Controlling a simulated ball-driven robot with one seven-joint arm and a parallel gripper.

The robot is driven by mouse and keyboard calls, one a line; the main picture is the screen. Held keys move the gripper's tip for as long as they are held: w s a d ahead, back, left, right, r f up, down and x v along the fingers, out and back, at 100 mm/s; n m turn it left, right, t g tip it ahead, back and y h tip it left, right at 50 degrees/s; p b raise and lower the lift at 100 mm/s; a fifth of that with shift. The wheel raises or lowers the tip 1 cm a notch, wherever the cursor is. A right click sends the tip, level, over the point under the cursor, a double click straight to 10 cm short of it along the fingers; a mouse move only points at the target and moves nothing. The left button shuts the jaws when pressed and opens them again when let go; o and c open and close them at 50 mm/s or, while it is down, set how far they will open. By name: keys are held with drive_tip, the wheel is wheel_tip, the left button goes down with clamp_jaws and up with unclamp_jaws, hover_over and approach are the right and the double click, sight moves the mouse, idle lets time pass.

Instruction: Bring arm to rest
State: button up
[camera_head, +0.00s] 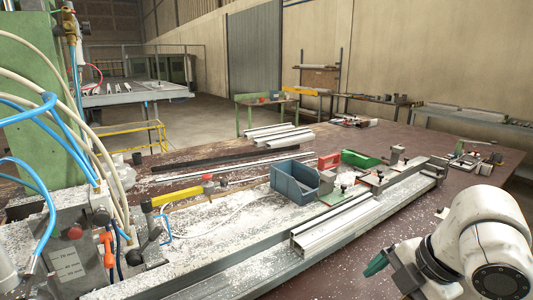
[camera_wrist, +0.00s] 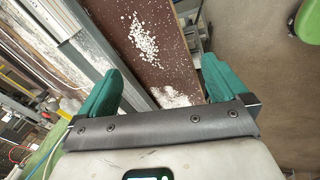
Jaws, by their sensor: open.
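My gripper (camera_wrist: 160,92) has two green fingers spread wide apart in the wrist view, with nothing between them. Below them the wrist view shows a brown bench edge (camera_wrist: 158,22) with white chips on it and part of a metal rail at the left. In the head view my white arm is at the lower right, and a green finger of my gripper (camera_head: 376,265) shows in front of the bench (camera_head: 345,270). The finger appears apart from the white profile (camera_head: 335,222) to its upper left. The other finger is hidden in the head view.
A blue-grey bin (camera_head: 295,182), a green bin (camera_head: 360,159) and a red item (camera_head: 329,161) stand on the bench. A green machine (camera_head: 35,90) with hoses is at the left. White profiles (camera_head: 280,137) lie farther back. Floor (camera_wrist: 255,60) is free at the right of the wrist view.

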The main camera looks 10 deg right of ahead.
drive_tip(key=w+a+f+m+t+y, duration=0.2)
drive_tip(key=w+a+m+t+y, duration=0.15)
drive_tip(key=a+m, duration=0.35)
drive_tip(key=s+a+f+m+g+h, duration=0.1)
drive_tip(key=s+a+f+m, duration=0.15)
drive_tip(key=f, duration=0.35)
drive_tip(key=s+a+f+m+g, duration=0.1)
drive_tip(key=s+f+m, duration=0.25)
drive_tip(key=f, duration=0.25)
drive_tip(key=s+d+f+m+g+h, duration=0.2)
drive_tip(key=s+d+f+m, duration=0.1)
drive_tip(key=s+f, duration=0.4)
drive_tip(key=s+d+f+m+g+h, duration=0.2)
drive_tip(key=s+f, duration=0.5)
drive_tip(key=s, duration=0.5)
drive_tip(key=d+m+h, duration=0.1)
drive_tip(key=d, duration=0.1)
drive_tip(key=shift+s+d+m, duration=0.3)
drive_tip(key=shift+s+m, duration=0.1)
